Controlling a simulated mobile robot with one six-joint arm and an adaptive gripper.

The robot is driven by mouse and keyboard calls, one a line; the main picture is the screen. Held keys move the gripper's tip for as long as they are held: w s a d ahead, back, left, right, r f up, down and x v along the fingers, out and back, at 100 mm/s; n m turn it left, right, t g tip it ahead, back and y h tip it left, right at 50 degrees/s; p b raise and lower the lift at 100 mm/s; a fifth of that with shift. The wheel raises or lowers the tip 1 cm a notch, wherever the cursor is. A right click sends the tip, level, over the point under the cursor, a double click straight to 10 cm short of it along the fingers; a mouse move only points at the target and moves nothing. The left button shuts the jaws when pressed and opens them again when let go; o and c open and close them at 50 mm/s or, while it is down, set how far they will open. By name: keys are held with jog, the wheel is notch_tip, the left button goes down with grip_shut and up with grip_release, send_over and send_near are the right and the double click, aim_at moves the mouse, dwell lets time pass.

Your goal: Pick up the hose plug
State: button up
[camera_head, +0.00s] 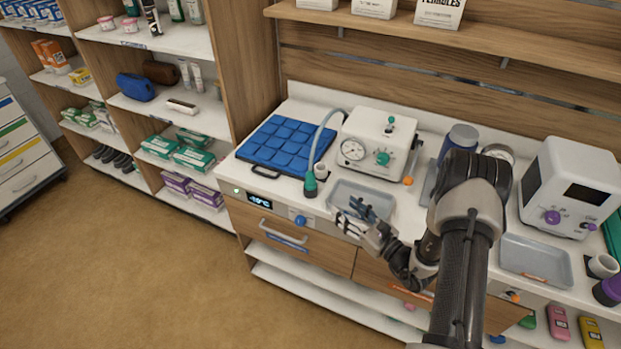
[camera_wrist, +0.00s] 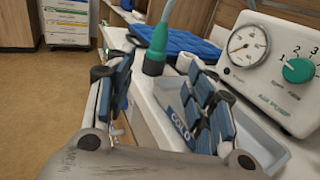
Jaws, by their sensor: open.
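The hose plug is a green tapered piece (camera_head: 310,186) at the end of a pale blue hose (camera_head: 322,135). It stands upright near the counter's front edge, between the blue pad and the grey tray. In the wrist view the plug (camera_wrist: 156,52) shows between my two fingers in the picture, beyond their tips. My gripper (camera_head: 353,214) is open and empty, to the right of the plug and over the front of the grey tray. Its dark blue finger pads also show in the wrist view (camera_wrist: 165,80). The plug's lower end is partly hard to make out there.
The white air pump (camera_head: 375,140) with a gauge and green knob stands behind the tray. The grey tray (camera_head: 382,205), labelled COLD, lies below my gripper. A blue quilted pad (camera_head: 280,143) lies left of the plug, and a white cylinder (camera_head: 321,171) stands close behind it.

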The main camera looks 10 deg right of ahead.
aim_at(313, 179)
jog(key=b+x, duration=0.1)
jog(key=x, duration=1)
jog(key=shift+w+b, duration=0.35)
jog(key=shift+w, duration=0.05)
jog(key=x, duration=0.3)
jog(key=b+x, duration=0.1)
jog(key=shift+w+a+r, duration=0.2)
jog(key=shift+a+r, duration=0.1)
jog(key=shift+r, duration=0.1)
jog(key=shift+w+a, duration=0.2)
jog(key=shift+w, duration=0.25)
jog(key=shift+c, duration=0.6)
jog(key=c, duration=1)
jog(key=shift+c, duration=0.2)
jog(key=shift+r, duration=0.15)
notch_tip(313, 179, up, 20)
jog(key=p, duration=0.4)
